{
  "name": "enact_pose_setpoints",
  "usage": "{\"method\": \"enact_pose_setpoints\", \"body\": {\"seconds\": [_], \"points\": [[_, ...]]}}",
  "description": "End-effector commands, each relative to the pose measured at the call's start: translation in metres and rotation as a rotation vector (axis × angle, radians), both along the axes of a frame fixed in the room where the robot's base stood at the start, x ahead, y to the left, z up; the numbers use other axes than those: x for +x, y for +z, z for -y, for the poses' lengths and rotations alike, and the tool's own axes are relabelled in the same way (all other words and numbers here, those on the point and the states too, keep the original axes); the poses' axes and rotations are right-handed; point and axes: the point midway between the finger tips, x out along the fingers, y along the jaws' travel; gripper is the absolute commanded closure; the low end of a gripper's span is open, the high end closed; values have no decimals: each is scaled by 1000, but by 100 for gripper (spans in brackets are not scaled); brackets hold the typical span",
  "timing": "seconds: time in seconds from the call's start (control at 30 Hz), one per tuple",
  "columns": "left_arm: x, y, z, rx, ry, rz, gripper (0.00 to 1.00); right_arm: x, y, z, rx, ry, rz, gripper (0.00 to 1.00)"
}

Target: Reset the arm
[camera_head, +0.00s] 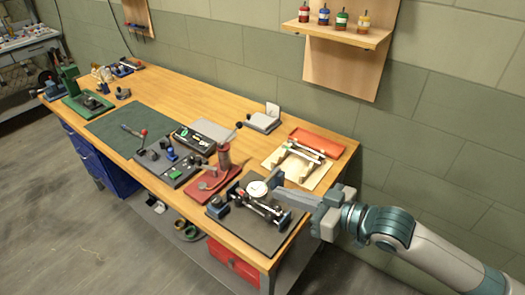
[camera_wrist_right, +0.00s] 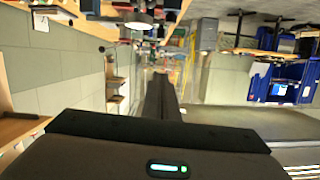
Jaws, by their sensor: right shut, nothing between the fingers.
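My right arm (camera_head: 420,240) comes in from the right edge in the head view. Its gripper (camera_head: 274,187) points left over the near right end of the workbench. The fingers are together and empty. They overlap the right side of the dial gauge fixture in the picture; I cannot tell whether they touch it. In the right wrist view the shut fingers (camera_wrist_right: 160,80) point away into the room, with nothing held. My left gripper is in neither view.
The wooden workbench (camera_head: 170,92) runs along a green wall. A dark plate (camera_head: 265,238) carries the dial gauge (camera_head: 257,189) fixture. An orange tray (camera_head: 318,141) lies behind the gripper. A wall shelf (camera_head: 335,36) holds several small bottles. Floor at the left is clear.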

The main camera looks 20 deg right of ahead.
Motion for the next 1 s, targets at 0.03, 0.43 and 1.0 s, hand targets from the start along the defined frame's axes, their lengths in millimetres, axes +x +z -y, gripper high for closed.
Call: {"method": "enact_pose_setpoints", "body": {"seconds": [0.03, 0.43, 1.0], "points": [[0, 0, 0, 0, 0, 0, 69, 0, 0, 0, 0, 0, 0, 100], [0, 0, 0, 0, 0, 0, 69, -15, -49, -1, -74, -71, -88, 100], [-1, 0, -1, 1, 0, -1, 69, -161, -223, 29, -410, -363, -648, 100]]}}
